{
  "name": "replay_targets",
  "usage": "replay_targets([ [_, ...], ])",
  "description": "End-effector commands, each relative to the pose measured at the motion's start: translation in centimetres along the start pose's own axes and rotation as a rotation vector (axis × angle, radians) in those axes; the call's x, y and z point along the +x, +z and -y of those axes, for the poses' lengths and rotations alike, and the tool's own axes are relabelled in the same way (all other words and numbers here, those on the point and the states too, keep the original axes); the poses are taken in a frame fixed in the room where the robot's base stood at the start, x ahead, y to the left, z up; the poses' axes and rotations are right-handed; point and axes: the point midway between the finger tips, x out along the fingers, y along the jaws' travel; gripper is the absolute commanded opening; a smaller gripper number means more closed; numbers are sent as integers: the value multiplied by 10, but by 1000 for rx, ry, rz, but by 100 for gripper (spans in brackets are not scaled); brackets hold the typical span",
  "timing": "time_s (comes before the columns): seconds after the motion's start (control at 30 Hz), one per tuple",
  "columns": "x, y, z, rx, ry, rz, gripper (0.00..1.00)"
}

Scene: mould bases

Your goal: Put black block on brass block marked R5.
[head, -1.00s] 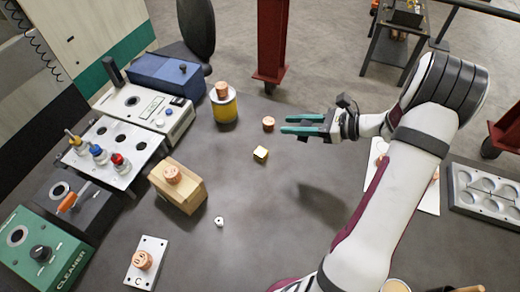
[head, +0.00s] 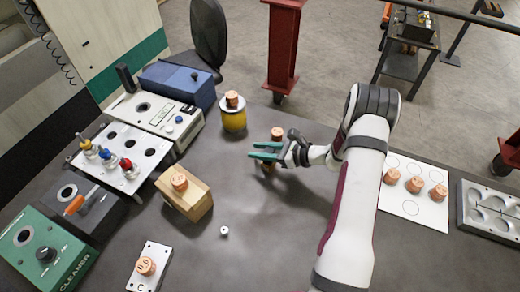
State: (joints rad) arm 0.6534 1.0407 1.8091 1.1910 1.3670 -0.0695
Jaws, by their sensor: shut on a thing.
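My gripper (head: 264,151), with two green fingers, is over the middle of the dark table. A copper-coloured cylinder (head: 277,132) stands just behind the fingers.
A wooden block (head: 188,200) with a copper cylinder on top stands left of the gripper. A yellow pot (head: 233,118) stands behind it. A small white piece (head: 224,231) lies in front. A white sheet (head: 400,208) with copper cylinders is at right.

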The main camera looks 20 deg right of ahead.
Motion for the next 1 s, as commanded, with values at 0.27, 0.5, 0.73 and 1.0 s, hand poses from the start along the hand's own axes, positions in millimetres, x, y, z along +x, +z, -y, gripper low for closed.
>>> replay_targets([
  [0.27,1,-2,0,0,0,0,65],
  [0.5,0,-1,0,0,0,0,65],
  [0.73,-34,1,1,2,-6,1,65],
  [1.0,-98,1,1,1,-5,0,65],
])
